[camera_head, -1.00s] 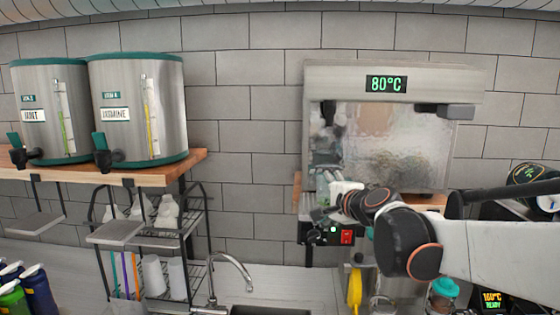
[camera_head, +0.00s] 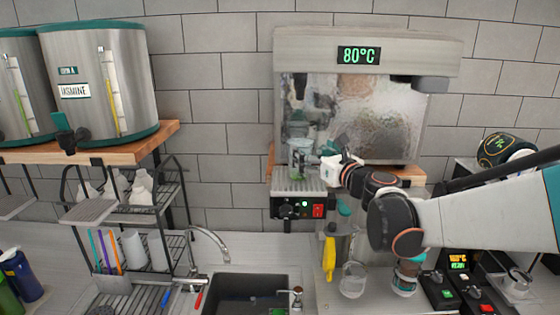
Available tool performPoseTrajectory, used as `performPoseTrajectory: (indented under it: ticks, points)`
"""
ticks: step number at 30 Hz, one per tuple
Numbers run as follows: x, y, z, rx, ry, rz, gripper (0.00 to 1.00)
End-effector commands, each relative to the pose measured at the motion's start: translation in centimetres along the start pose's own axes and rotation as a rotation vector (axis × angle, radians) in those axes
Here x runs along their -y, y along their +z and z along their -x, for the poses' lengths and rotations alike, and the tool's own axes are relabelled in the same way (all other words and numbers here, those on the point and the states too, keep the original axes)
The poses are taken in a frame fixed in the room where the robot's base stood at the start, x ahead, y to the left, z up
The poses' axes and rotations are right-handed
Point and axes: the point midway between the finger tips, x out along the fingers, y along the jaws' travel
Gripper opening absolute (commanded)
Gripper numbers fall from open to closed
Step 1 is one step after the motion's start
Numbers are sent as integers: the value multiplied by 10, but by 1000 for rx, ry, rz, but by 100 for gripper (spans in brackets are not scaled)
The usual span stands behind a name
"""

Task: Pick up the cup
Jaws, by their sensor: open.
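A clear, see-through cup (camera_head: 301,156) stands upright on the ribbed tray of the steel machine with the 80°C display, left of its middle. My gripper (camera_head: 323,157) reaches in from the right at about the cup's height. It is open, and its fingers are close to the cup's right side. The fingers are small and partly blend with the cup and the shiny panel, so I cannot tell whether they touch it or reach around it.
The steel machine (camera_head: 447,62) stands close behind my gripper. A clear jar-like vessel (camera_head: 353,281) and a yellow tool (camera_head: 329,259) are below on the counter. A sink (camera_head: 245,290) with a tap is at lower middle. A Jasmine dispenser (camera_head: 130,75) stands on a shelf at left.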

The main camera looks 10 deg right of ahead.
Motion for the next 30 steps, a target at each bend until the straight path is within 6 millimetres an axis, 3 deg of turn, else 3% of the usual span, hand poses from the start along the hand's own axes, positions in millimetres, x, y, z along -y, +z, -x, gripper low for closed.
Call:
performPoseTrajectory:
  ticks: [8, 18, 27, 30]
  points:
    - [-1, 0, -21, 0, 0, 2, 88]
    - [-2, -1, -64, 0, 1, 2, 88]
    - [-1, -2, -68, 0, 0, 2, 88]
    - [-1, -2, -68, 0, 0, 2, 65]
